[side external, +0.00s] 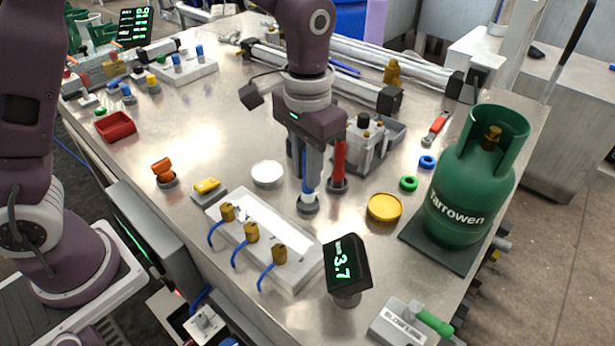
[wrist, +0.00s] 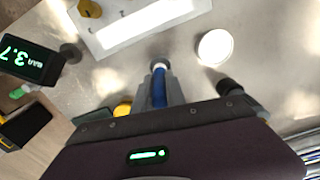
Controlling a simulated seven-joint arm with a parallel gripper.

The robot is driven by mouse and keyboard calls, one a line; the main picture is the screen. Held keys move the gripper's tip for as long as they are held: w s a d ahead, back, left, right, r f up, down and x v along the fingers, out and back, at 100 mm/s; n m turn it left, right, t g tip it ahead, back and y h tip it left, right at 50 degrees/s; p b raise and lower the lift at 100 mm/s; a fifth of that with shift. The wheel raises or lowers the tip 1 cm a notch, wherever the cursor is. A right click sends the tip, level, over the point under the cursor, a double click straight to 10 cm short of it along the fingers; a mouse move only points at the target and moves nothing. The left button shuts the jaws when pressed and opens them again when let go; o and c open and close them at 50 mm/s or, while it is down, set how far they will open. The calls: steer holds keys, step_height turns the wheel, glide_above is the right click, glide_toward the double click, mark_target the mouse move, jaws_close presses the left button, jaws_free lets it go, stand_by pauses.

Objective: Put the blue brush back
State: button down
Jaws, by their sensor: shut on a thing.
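The blue brush (side external: 308,186) is upright below my wrist, between the fingers of my gripper (side external: 307,176), which is shut on it. Its lower end meets a round grey holder (side external: 308,203) on the table; I cannot tell whether it is fully seated. In the wrist view the blue brush (wrist: 158,88) shows between the fingers of my gripper (wrist: 160,80), with the grey holder (wrist: 160,64) just beyond. A red brush (side external: 338,165) stands upright in a similar grey holder (side external: 338,186), just right of my gripper.
A white plate with brass valves and blue hoses (side external: 280,235) lies close at the front left. A white round dish (side external: 267,174) is left of my gripper. A yellow dish (side external: 384,208), a display reading 3.7 (side external: 346,264) and a green gas cylinder (side external: 468,190) stand to the right.

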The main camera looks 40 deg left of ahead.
steer(key=shift+f, duration=0.8)
steer(key=shift+f, duration=0.1)
steer(key=c, duration=1.4)
jaws_free()
steer(key=shift+o, duration=0.2)
step_height(320, 180, up, 12)
steer(key=shift+r, duration=0.15)
steer(key=s+a+r+n+t, duration=0.1)
steer(key=s+a+r+t, duration=0.3)
steer(key=s+a, duration=0.6)
steer(key=s+f+t, duration=0.1)
steer(key=s+f, duration=0.2)
steer(key=s, duration=0.7)
steer(key=shift+s+a+n+t, duration=0.15)
steer(key=shift+a+n+t, duration=0.15)
steer(key=shift+a+n, duration=0.15)
